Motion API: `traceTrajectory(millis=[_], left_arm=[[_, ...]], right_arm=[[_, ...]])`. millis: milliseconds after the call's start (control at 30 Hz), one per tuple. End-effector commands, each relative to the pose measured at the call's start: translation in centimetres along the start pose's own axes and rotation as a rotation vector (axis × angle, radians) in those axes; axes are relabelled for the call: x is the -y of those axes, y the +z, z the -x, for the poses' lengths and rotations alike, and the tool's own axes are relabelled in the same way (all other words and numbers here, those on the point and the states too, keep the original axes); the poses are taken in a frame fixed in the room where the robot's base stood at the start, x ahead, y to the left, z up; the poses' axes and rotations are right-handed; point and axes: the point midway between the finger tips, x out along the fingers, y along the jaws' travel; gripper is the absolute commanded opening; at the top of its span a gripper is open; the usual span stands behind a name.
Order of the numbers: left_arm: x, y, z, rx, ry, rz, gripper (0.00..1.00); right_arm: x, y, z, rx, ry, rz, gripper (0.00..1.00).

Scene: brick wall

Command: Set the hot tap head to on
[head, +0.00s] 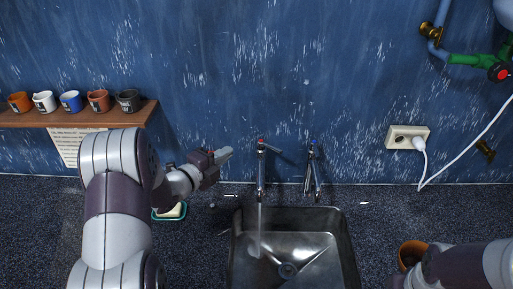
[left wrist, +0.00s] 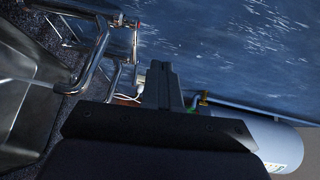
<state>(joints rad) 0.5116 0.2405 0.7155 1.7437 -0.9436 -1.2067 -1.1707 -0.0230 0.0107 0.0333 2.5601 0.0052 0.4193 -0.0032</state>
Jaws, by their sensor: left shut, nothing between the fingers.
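The hot tap (head: 261,170) is the left chrome tap, with a red mark on top. Its lever head (head: 274,148) points to the right, and a stream of water (head: 258,218) falls from its spout into the sink. The cold tap (head: 311,175), with a blue mark, stands to its right with no water seen. My left gripper (head: 226,153) is shut and empty, just left of the hot tap head and apart from it. In the left wrist view the shut fingers (left wrist: 165,85) show with the chrome taps (left wrist: 95,50) to their left. My right gripper does not show.
The steel sink (head: 342,225) lies below the taps. A soap dish (head: 170,213) sits under my left arm. A shelf (head: 75,117) with several mugs is at left. A socket (head: 406,138), pipes and an orange pot (head: 411,252) are at right. The wall stands close behind.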

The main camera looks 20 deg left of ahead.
Motion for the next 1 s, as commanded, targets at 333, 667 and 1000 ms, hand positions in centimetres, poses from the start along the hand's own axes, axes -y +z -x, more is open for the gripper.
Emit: traceTrajectory(millis=[333,667,1000], left_arm=[[-2.9,-3.7,-1.6,-0.149,0.115,-0.066,0.0],[-3.6,-4.7,-8.7,-0.148,0.113,-0.066,0.0],[-4.3,-5.2,-13.0,-0.144,0.112,-0.065,0.0]], right_arm=[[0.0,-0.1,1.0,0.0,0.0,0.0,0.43],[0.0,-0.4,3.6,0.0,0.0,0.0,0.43],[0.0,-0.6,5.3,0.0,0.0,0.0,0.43]])
